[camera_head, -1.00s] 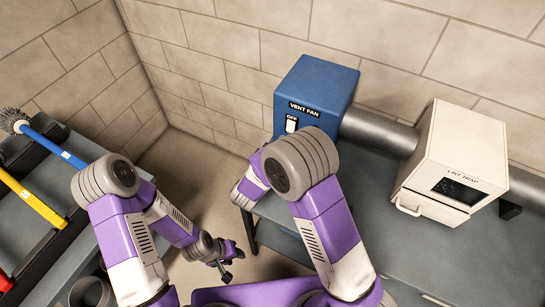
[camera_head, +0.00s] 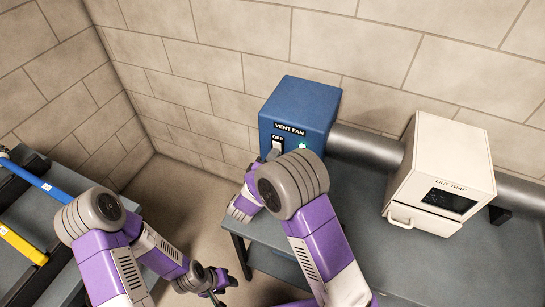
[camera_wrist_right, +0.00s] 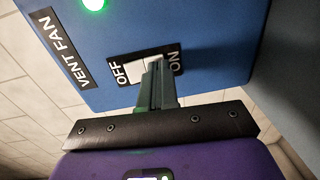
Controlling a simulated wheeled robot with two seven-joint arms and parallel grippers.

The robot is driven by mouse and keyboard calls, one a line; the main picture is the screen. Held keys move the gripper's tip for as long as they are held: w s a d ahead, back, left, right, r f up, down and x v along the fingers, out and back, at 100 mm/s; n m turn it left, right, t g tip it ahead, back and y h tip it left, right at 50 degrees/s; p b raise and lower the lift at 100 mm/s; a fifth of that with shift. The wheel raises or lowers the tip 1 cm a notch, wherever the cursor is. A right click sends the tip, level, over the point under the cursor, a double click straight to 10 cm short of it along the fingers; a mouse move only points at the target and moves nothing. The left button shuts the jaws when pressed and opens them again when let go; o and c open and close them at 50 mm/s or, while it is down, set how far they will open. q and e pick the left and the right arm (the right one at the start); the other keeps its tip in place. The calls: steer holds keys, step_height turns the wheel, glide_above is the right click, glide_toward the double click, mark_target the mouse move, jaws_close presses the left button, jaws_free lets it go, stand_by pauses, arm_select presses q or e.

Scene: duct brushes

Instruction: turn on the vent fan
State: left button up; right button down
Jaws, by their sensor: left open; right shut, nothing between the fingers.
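The blue vent fan box (camera_head: 300,108) stands against the wall, its labelled front facing me. In the right wrist view its white rocker switch (camera_wrist_right: 140,68) sits between the words OFF and ON, and a green light (camera_wrist_right: 94,3) glows beside the label. My right gripper (camera_wrist_right: 157,66) is shut and empty, its fingertips at the ON side of the switch; they appear to touch it. In the head view my right arm hides part of the box front. My left gripper (camera_head: 214,290) is open and empty, low over the floor, away from the box.
A duct (camera_head: 365,147) joins the box to a white lint trap (camera_head: 440,170) with a handle on the grey bench (camera_head: 380,250). At the left, a rack (camera_head: 20,215) holds a blue-handled brush (camera_head: 35,180) and a yellow one (camera_head: 22,243).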

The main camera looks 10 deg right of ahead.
steer(key=f+p+v, duration=0.3)
steer(key=v, duration=1)
steer(key=shift+s+a, duration=0.25)
steer(key=shift+s, duration=0.2)
